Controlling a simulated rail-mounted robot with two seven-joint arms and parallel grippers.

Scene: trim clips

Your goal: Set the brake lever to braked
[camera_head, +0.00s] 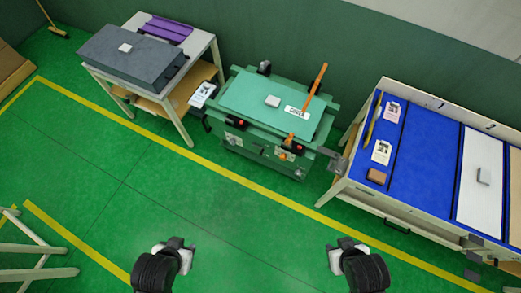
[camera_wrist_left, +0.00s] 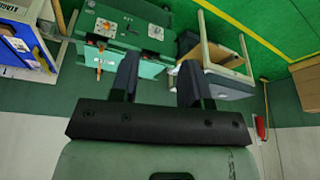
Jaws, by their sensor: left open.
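A green machine (camera_head: 270,106) stands in the middle against the wall. A long orange lever (camera_head: 317,80) rises at a tilt from its right rear. A smaller orange handle (camera_head: 289,137) is on its front right; I cannot tell which of the two is the brake lever. The machine also shows in the left wrist view (camera_wrist_left: 120,32), upper left. My left gripper (camera_head: 178,246) is open and empty at the bottom of the head view, well short of the machine. My right gripper (camera_head: 346,246) is also far from it; its jaws are too small to read.
A table (camera_head: 190,60) with a dark grey slab (camera_head: 131,56) and a purple part (camera_head: 166,28) stands left of the machine. A blue-topped bench (camera_head: 420,150) with cards stands close on its right. The green floor (camera_head: 230,215) between my grippers and the machine is clear.

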